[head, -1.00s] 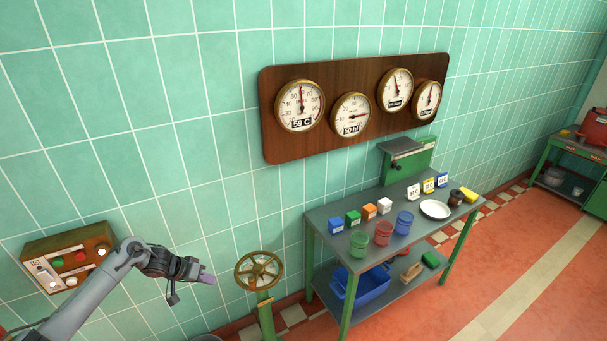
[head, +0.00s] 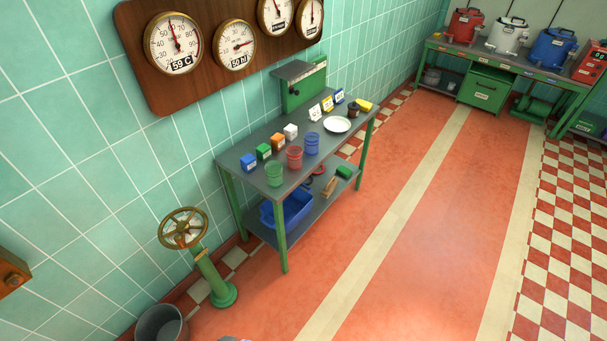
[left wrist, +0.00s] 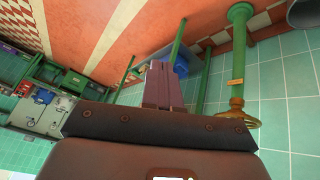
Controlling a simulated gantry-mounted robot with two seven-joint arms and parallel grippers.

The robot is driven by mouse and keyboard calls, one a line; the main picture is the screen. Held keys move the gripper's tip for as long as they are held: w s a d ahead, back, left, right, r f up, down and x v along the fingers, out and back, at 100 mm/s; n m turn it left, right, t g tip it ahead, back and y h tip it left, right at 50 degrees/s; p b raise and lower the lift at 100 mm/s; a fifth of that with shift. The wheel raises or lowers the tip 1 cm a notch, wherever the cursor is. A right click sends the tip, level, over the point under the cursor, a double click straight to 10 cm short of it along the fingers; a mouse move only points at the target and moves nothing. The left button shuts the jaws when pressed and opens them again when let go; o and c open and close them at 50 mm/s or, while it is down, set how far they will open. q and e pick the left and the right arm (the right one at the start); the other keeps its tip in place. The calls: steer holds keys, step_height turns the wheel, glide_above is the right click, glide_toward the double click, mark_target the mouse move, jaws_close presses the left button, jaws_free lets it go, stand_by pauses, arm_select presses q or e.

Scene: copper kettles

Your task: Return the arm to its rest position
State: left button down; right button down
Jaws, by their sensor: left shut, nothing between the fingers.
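My left gripper (left wrist: 163,85) shows in the left wrist view, with its purplish fingers together and nothing between them. It points over open space, with the green table's legs and a blue bin (left wrist: 181,66) behind it. In the head view the left arm is out of sight, apart from a small purplish patch at the bottom edge that I cannot identify. My right gripper is in neither view.
A green valve post with a brass handwheel (head: 184,228) stands left of the worktable (head: 238,146), which holds cups, small boxes and a plate. A grey bucket (head: 161,325) stands at the lower left. Red floor (head: 400,240) is clear. Kettles stand on a far bench (head: 455,49).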

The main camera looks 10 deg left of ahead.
arm_select(q)
steer(key=s+a+r+m+g+y+p, duration=0.1)
steer(key=s+a+r+m+g+p, duration=0.1)
steer(key=s+a+r+m+g, duration=0.25)
step_height(320, 180, up, 34)
steer(key=d+t+p, duration=0.1)
steer(key=t+p, duration=0.1)
steer(key=p, duration=3.1)
steer(key=shift+d+r+n, duration=0.25)
steer(key=shift+d+n, duration=0.05)
steer(key=shift+n, duration=0.15)
